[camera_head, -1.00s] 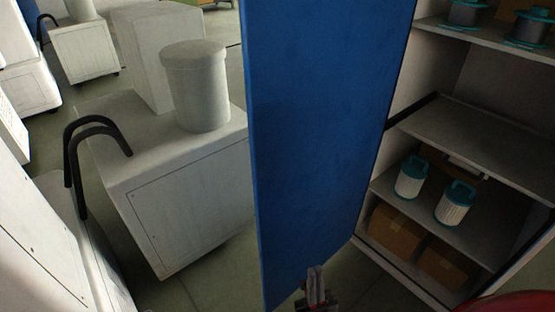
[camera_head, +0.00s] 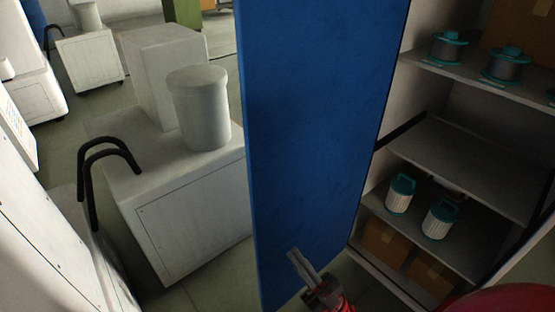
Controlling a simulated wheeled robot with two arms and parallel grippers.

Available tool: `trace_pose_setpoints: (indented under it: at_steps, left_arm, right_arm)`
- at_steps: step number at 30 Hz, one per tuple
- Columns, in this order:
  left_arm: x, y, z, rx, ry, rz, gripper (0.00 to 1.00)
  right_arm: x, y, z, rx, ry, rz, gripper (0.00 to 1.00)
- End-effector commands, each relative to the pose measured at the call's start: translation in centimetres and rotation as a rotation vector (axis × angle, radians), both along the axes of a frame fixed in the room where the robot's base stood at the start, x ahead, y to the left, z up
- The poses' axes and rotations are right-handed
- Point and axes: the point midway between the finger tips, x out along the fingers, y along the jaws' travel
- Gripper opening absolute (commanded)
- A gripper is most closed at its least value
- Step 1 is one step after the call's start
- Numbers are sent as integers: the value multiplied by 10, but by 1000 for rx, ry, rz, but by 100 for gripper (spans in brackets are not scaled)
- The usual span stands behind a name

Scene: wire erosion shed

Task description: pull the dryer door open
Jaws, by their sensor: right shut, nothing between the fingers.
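The blue door (camera_head: 305,130) of the cabinet stands open in the head view, seen from its flat blue face. The shelves of the cabinet (camera_head: 470,165) show to its right. My right gripper (camera_head: 296,258) is shut and empty, in front of the lower part of the blue door. I cannot tell whether its fingertips touch the door. No handle shows on the visible face. My left gripper is not in view.
Teal-capped filter cartridges (camera_head: 400,194), wire spools (camera_head: 449,50) and cardboard boxes (camera_head: 383,244) fill the shelves. A white machine unit (camera_head: 195,215) with a cylinder (camera_head: 200,110) stands left of the door. Black curved hoses (camera_head: 108,152) rise nearby. Some floor shows between.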

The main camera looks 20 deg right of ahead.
Motion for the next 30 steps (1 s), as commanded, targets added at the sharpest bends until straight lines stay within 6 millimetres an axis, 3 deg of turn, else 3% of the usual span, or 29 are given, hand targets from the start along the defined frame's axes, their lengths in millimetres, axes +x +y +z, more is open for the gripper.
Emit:
trace_pose_setpoints:
  at_steps: [1, 6, 12, 16, 21, 30]
  left_arm:
    - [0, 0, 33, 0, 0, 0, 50]
    - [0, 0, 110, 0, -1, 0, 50]
    - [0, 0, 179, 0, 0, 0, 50]
    - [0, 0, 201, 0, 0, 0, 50]
    - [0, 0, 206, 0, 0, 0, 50]
    - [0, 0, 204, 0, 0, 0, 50]
  right_arm:
    - [6, -3, 28, -35, 64, 11, 0]
    - [30, -18, 67, -132, 394, 41, 0]
    - [43, -47, 79, -143, 782, -8, 0]
    - [43, -63, 76, -120, 928, -50, 0]
    - [44, -69, 71, -103, 994, -69, 0]
    - [78, -54, 70, -104, 991, -65, 0]
